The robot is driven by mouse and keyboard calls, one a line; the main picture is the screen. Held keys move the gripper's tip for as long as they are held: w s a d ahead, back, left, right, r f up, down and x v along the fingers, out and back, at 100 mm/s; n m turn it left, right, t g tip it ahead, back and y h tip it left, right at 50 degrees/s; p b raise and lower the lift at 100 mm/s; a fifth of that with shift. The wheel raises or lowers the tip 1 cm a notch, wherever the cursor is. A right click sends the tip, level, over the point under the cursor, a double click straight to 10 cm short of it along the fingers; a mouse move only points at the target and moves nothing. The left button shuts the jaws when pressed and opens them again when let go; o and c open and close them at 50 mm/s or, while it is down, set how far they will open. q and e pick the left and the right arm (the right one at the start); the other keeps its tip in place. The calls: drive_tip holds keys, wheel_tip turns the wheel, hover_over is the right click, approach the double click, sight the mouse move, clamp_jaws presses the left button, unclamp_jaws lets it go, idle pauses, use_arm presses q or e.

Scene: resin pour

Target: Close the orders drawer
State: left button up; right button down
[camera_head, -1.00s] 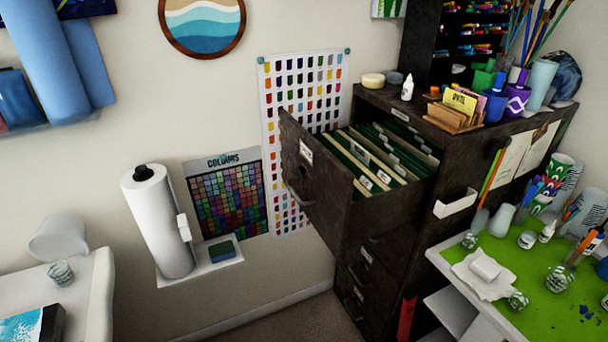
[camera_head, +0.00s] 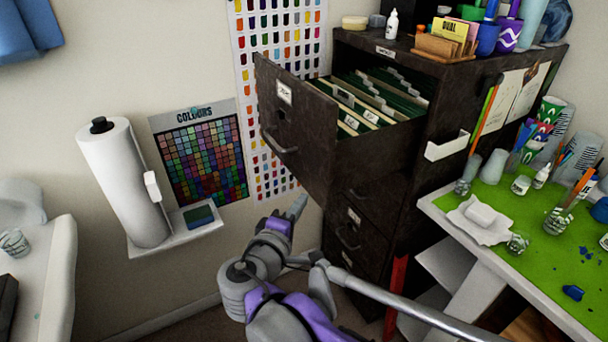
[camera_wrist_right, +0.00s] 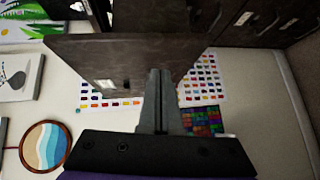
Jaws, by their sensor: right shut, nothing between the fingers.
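A dark filing cabinet (camera_head: 458,100) stands against the wall with its top drawer (camera_head: 292,130) pulled far out. The drawer holds green hanging folders with pale tabs, and its front has a white label and a handle (camera_head: 278,141). The label is too small to read. The lower drawers are shut. My right gripper (camera_head: 299,206) is shut and empty, just below the open drawer's front in the head view. In the right wrist view its closed fingers (camera_wrist_right: 161,90) overlap the dark drawer front (camera_wrist_right: 110,60); I cannot tell whether they touch. My left gripper is not in view.
A green-topped table (camera_head: 540,240) with cups and bottles stands at the right. A paper roll (camera_head: 125,180) stands on a small wall shelf at the left. Bottles and pen cups crowd the cabinet top. The space in front of the drawer is clear.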

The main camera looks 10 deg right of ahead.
drive_tip(key=w+a+r+n+t, duration=0.1)
drive_tip(key=a+r+t, duration=0.1)
drive_tip(key=a, duration=0.3)
drive_tip(key=x, duration=0.4)
drive_tip(key=d+b+x, duration=0.1)
drive_tip(key=x, duration=0.7)
drive_tip(key=shift+s+d+r, duration=0.15)
drive_tip(key=shift+d+r, duration=0.05)
drive_tip(key=shift+d, duration=0.15)
drive_tip(key=shift+d+n, duration=0.3)
drive_tip(key=shift+d, duration=0.1)
